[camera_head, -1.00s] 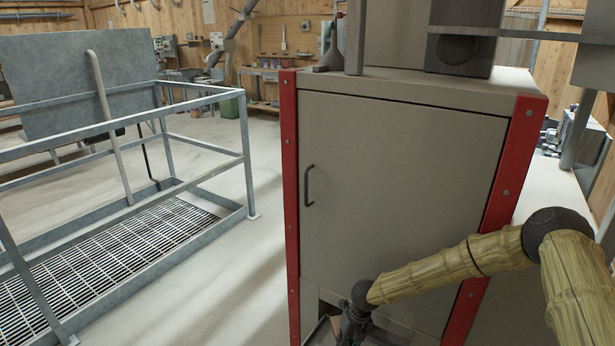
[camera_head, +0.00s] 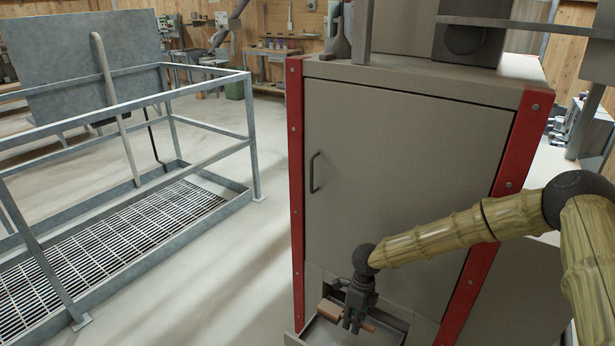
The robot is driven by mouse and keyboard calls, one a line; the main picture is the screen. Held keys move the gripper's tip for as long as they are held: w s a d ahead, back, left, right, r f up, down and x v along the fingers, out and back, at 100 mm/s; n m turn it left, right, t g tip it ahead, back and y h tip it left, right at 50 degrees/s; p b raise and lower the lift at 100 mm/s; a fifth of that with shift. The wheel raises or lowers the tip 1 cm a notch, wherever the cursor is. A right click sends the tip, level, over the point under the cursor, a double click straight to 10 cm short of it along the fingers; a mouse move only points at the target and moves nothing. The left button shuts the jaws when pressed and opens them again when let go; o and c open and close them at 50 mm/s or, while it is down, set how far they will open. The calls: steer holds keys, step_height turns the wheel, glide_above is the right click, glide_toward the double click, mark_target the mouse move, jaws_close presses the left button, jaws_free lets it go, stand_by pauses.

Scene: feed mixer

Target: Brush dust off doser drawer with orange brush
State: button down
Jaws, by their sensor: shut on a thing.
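My gripper (camera_head: 353,320) is low in the head view, in front of the bottom opening of the grey cabinet. It is shut on the orange brush (camera_head: 329,309), an orange-brown block that sticks out to the left of the fingers, with a small end on the right. The doser drawer (camera_head: 325,333) is a grey open tray at the cabinet's foot, partly cut off by the bottom edge of the view. The gripper and brush are over it. I cannot tell whether the bristles touch it, and no dust can be made out.
The grey cabinet (camera_head: 400,160) has red corner posts (camera_head: 296,190) and a closed door with a dark handle (camera_head: 314,172). A railed metal frame with a floor grating (camera_head: 110,240) stands at left. Clear floor (camera_head: 240,270) lies between them.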

steer(key=shift+s+r+n, duration=0.3)
steer(key=shift+r+n, duration=0.2)
steer(key=shift+n, duration=0.2)
steer(key=s+d+r+n+t+h+p, duration=0.1)
steer(key=s+r+n, duration=0.3)
steer(key=n, duration=0.7)
steer(key=s+d+r+n+t+h+p, duration=0.1)
steer(key=s+d+r+n+h, duration=0.1)
steer(key=s+r+n, duration=0.2)
step_height(320, 180, up, 3)
steer(key=n, duration=0.8)
steer(key=shift+d+p, duration=0.35)
steer(key=shift+p, duration=0.05)
